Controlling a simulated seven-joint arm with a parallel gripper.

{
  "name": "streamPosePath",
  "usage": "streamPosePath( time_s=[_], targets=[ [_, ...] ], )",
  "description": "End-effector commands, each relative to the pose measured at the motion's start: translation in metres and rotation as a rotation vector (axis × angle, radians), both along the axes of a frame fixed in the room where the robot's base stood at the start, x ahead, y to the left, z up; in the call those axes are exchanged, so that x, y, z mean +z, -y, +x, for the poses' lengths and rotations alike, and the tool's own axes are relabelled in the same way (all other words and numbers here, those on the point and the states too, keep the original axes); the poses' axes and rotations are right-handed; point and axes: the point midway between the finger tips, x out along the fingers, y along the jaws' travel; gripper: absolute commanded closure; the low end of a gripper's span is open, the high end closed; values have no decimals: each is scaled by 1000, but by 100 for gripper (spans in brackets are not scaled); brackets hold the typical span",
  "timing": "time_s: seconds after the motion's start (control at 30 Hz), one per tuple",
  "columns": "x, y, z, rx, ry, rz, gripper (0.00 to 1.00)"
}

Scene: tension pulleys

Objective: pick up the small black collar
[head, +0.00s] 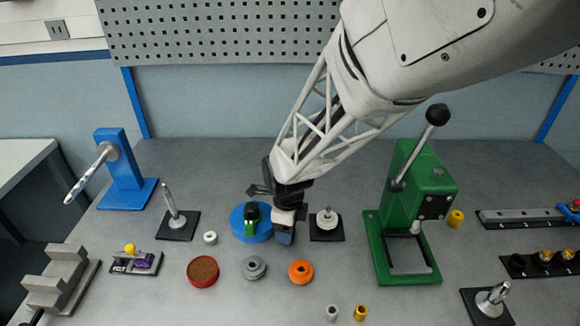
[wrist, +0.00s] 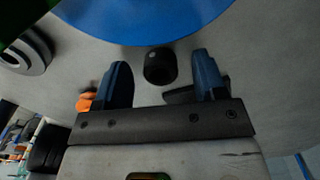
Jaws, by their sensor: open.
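The fingers are open, with clear space on both sides of the collar and nothing held. In the head view my gripper (head: 285,236) points down just right of the blue disc. I cannot make out the collar there; the gripper seems to hide it. I cannot tell the exact height of the fingertips above the bench.
The blue disc (head: 239,228) carries a green and black part (head: 251,219), close left of my gripper. A black plate with a post (head: 326,221) stands close right. The grey pulley (head: 254,268) and orange pulley (head: 301,272) lie in front. A green press (head: 413,205) stands farther right.

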Motion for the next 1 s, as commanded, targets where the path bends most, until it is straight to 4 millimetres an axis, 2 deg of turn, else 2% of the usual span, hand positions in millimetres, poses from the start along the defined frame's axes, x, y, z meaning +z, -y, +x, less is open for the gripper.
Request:
streamPosePath(
  time_s=[0.63, 0.9, 1.0],
  targets=[
    [-4, 0, 0, 0, 1, 0, 35],
    [-4, 0, 0, 0, 1, 0, 77],
    [-4, 0, 0, 0, 1, 0, 88]
  ],
)
